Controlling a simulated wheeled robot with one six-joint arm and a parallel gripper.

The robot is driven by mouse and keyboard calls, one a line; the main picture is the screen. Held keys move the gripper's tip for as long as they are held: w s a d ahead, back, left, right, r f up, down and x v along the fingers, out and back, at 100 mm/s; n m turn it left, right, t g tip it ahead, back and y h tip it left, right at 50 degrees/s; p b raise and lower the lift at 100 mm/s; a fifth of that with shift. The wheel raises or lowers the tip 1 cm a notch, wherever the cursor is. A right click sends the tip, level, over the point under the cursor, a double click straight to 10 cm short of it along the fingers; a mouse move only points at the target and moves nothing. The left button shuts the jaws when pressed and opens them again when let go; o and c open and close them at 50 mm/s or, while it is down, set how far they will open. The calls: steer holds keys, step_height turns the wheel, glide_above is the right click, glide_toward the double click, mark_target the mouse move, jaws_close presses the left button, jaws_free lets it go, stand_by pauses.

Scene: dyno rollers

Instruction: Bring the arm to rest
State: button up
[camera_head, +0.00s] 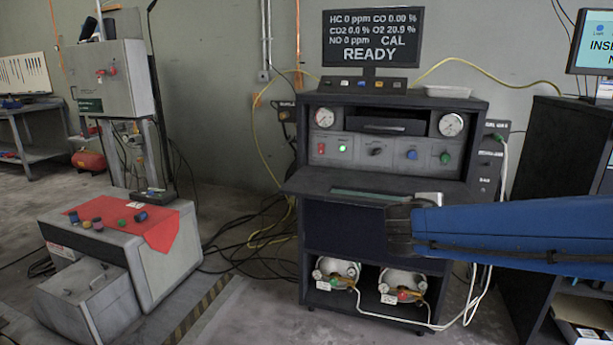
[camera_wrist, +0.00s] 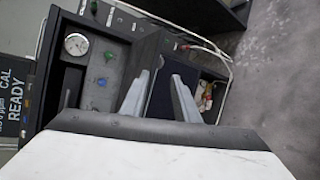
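My arm, in a blue sleeve (camera_head: 520,232), reaches in from the right edge of the head view. Its dark wrist end is in front of the analyzer cabinet (camera_head: 340,215), and the fingers are mostly hidden there. In the wrist view my gripper (camera_wrist: 160,75) shows two grey fingers standing apart, with nothing between them. They point toward the cabinet front, near its dark panel and knobs. I cannot tell the exact gap to the cabinet.
The cabinet's shelf edge (camera_head: 365,197) juts out close to my arm. Gas bottles (camera_head: 402,282) sit on its lower shelf. A dark cabinet (camera_head: 560,130) stands at the right. A grey unit with a red cloth (camera_head: 160,232) is at the left. Cables lie on the floor between.

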steer(key=s+d+f+m+g+y, duration=0.1)
steer(key=s+d+f+m+g, duration=0.2)
steer(key=s, duration=0.5)
steer(key=s+d+f+m+g+y, duration=0.1)
steer(key=s+f+m+g+y, duration=0.1)
steer(key=s+f+m, duration=0.45)
steer(key=s+a+f+m+y, duration=0.2)
steer(key=s+a+y, duration=0.4)
steer(key=s, duration=0.6)
steer(key=shift+s+a+f+m+g, duration=0.15)
steer(key=shift+a+f+m+g, duration=0.15)
steer(key=shift+a+m, duration=0.65)
